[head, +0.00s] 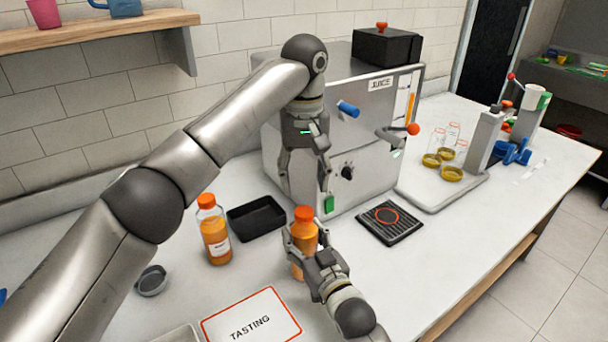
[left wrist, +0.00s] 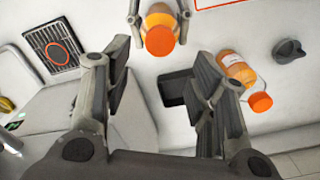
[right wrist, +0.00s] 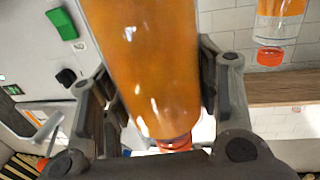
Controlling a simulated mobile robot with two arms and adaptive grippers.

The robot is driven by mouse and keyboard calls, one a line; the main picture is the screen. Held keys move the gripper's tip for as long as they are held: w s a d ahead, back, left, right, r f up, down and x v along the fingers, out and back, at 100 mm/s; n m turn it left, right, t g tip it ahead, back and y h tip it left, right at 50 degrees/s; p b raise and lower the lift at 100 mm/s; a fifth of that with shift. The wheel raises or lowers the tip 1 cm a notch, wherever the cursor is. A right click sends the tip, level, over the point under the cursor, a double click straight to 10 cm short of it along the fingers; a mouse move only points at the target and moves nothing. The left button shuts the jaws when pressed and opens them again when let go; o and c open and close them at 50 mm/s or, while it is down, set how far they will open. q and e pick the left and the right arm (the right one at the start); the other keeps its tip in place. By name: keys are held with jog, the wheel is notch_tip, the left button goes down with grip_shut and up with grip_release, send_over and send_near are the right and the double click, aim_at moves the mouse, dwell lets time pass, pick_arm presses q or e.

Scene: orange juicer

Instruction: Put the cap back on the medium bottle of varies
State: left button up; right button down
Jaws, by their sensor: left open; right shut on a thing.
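An orange juice bottle (head: 303,240) stands upright at the front of the juicer. My right gripper (head: 303,252) is shut around its body. An orange cap (head: 304,213) sits at the top of its neck; whether it is screwed down I cannot tell. That cap faces up in the left wrist view (left wrist: 160,41), and the held bottle fills the middle of the right wrist view (right wrist: 150,60). My left gripper (head: 307,195) is open and empty, pointing down above the held bottle. A second juice bottle (head: 215,237) with an orange cap (head: 206,200) stands to the left, free of both grippers.
The steel juicer (head: 345,160) stands behind the grippers. A black tray (head: 256,218) lies between the bottles, and a drip grate (head: 389,222) lies to the right. A small grey cup-like object (head: 152,281) and a TASTING mat (head: 250,318) are nearer the front.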

aim_at(304, 211)
pick_arm(q)
jog(key=shift+n, duration=0.3)
jog(key=shift+f, duration=4)
